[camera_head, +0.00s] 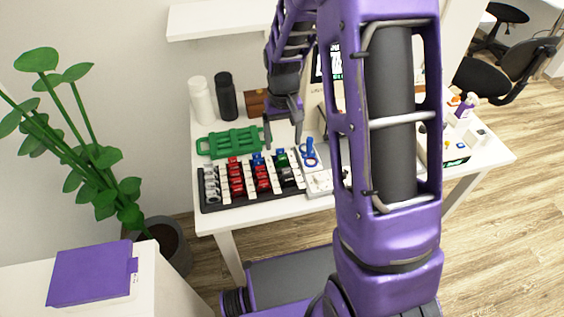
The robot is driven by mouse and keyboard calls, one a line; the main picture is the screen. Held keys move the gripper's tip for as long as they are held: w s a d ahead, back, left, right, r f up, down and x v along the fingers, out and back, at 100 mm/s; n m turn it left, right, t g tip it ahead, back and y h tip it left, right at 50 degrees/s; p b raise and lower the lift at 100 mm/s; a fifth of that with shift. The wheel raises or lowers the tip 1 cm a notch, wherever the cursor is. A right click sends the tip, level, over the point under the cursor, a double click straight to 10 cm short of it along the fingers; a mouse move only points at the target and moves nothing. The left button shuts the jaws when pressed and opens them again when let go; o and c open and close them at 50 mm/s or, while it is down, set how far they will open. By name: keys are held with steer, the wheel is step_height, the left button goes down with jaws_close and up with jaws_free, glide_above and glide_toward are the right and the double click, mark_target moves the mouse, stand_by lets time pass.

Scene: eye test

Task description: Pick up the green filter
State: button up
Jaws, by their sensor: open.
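A small green piece (281,159), perhaps the green filter, sits near the back right of a black tray (232,203) on the white table. It is too small to make out its shape well. Blue, red and grey pieces stand in the same tray with white strips between them. My gripper (283,144) is open, pointing down, with its fingers apart. In this view it appears just behind and above the green piece. I see nothing between the fingers. I cannot tell the exact height of the fingertips above the tray.
A green rack (230,142) lies behind the tray. A blue looped item (309,152) is right of the gripper. A white bottle (201,101), a black bottle (226,97) and a brown box (255,102) stand at the back. My arm hides much of the table's right part.

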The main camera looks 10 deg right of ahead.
mark_target(282, 156)
step_height(282, 156, down, 6)
steer(key=shift+s+a+f, duration=0.1)
steer(key=shift+a+f, duration=0.05)
steer(key=shift+f, duration=0.1)
jaws_close()
stand_by(0.6)
